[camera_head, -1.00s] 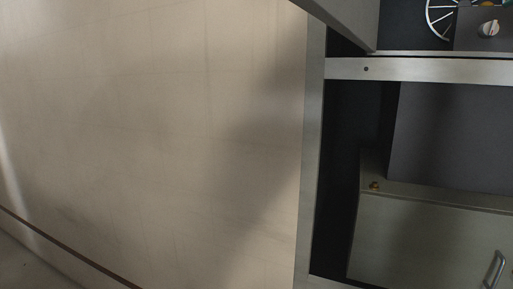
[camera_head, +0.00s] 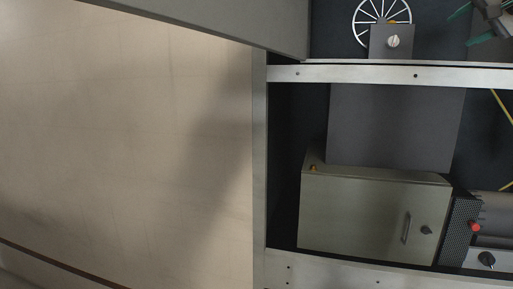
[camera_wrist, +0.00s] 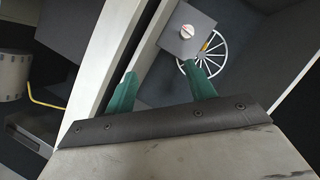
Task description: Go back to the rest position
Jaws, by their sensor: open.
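My gripper (camera_head: 468,25) shows at the top right edge of the head view, with its two green fingers spread apart and pointing left. In the wrist view my gripper (camera_wrist: 162,88) is open, with nothing between its fingers. A white spoked wheel (camera_head: 380,18) and a grey box with a pale knob (camera_head: 393,41) are to the left of it in the head view. In the wrist view the spoked wheel (camera_wrist: 203,68) and the knob (camera_wrist: 187,32) lie beyond the fingertips, apart from them.
A metal rack rail (camera_head: 350,74) crosses below the wheel. Under it are a dark grey panel (camera_head: 395,125), a metal cabinet with a handle (camera_head: 370,215) and a red button (camera_head: 474,226). A yellow cable (camera_head: 502,108) hangs at the right. A plain beige wall (camera_head: 120,130) fills the left.

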